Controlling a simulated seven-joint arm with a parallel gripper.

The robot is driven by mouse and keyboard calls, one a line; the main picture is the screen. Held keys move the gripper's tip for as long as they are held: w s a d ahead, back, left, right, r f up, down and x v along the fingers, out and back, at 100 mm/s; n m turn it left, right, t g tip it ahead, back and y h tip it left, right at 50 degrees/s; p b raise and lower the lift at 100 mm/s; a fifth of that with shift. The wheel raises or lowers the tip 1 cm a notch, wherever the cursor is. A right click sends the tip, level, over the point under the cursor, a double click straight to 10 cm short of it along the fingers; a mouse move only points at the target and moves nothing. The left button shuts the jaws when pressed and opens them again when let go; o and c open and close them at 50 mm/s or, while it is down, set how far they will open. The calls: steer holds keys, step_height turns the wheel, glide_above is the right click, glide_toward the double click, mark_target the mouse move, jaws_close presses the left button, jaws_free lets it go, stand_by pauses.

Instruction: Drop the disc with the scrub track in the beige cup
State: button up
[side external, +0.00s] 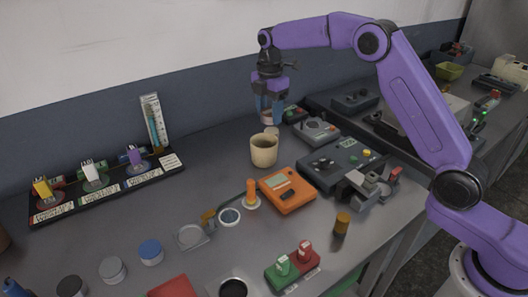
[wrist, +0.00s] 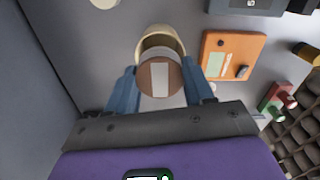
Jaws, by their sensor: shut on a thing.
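My gripper (side external: 270,112) is shut on a disc and holds it above the bench, just above and behind the beige cup (side external: 264,150) in the side view. In the wrist view the disc (wrist: 159,77) is brown with a broad pale strip across its face, held between the blue fingers of my gripper (wrist: 160,84). The beige cup (wrist: 158,31) stands upright and open beyond it. The disc overlaps part of the cup's opening in that view and hides its near side. I cannot tell whether the strip is the scrub track.
An orange box (side external: 287,190) and a dark control box (side external: 341,162) stand right of the cup. A rack (side external: 105,187) with several coloured pieces is at left. Round lids (side external: 151,252) lie at the front left. The bench left of the cup is clear.

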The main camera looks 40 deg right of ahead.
steer(key=shift+f, duration=0.8)
steer(key=o, duration=1.2)
step_height(320, 180, up, 12)
steer(key=shift+r, duration=0.1)
